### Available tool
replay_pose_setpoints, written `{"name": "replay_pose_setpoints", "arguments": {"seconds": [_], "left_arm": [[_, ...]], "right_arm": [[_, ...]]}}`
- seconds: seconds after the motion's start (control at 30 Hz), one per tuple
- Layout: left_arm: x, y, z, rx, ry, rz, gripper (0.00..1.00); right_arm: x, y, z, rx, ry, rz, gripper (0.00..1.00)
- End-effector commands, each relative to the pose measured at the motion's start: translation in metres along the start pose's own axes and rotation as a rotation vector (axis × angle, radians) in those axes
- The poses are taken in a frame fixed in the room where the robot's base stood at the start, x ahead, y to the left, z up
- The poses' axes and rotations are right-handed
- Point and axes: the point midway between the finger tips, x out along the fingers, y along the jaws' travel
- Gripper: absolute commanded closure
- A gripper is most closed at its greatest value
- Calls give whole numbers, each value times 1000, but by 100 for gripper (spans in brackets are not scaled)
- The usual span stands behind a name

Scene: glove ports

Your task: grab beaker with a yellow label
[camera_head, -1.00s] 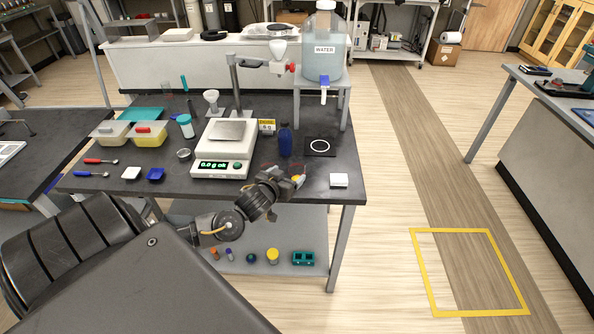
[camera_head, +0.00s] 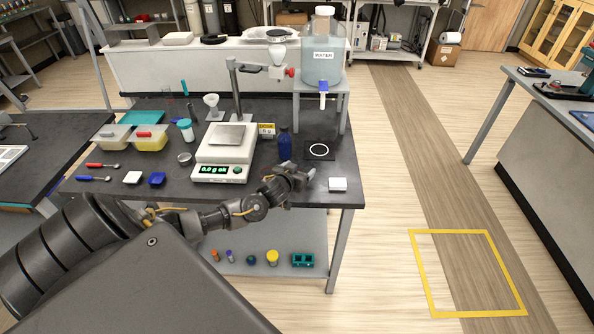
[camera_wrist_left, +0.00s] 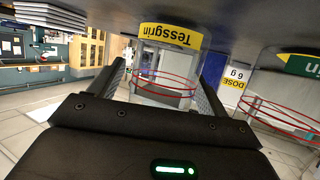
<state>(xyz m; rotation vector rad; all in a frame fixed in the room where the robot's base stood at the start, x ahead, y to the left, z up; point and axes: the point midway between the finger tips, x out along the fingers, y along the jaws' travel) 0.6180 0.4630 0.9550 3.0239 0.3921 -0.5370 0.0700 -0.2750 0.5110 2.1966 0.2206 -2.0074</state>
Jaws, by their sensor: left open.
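A clear glass beaker (camera_wrist_left: 163,78) with a yellow label (camera_wrist_left: 171,36) reading "Tessgrin" shows upside down in the left wrist view. Red rings circle its glass. My left gripper (camera_wrist_left: 162,88) is open, with one finger on each side of the beaker in the picture; I cannot tell whether they touch it. In the head view my left gripper (camera_head: 298,176) is over the front edge of the dark bench, and I cannot make out the beaker there. My right gripper is not in view.
A second beaker (camera_wrist_left: 285,112) with a green label stands beside it in the wrist view.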

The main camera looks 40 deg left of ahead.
Motion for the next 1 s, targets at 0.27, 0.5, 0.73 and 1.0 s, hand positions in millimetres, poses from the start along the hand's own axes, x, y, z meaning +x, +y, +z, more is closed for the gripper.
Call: {"name": "replay_pose_setpoints", "arguments": {"seconds": [0.27, 0.5, 0.73, 1.0], "left_arm": [[1, 0, 0, 0, 0, 1, 28], [1, 0, 0, 1, 0, 1, 60], [1, 0, 0, 1, 0, 1, 72], [-1, 0, -5, 0, 2, 1, 72]], "right_arm": [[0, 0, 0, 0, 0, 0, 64], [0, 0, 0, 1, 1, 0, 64], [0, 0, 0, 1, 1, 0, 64], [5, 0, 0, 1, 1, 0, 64]]}}
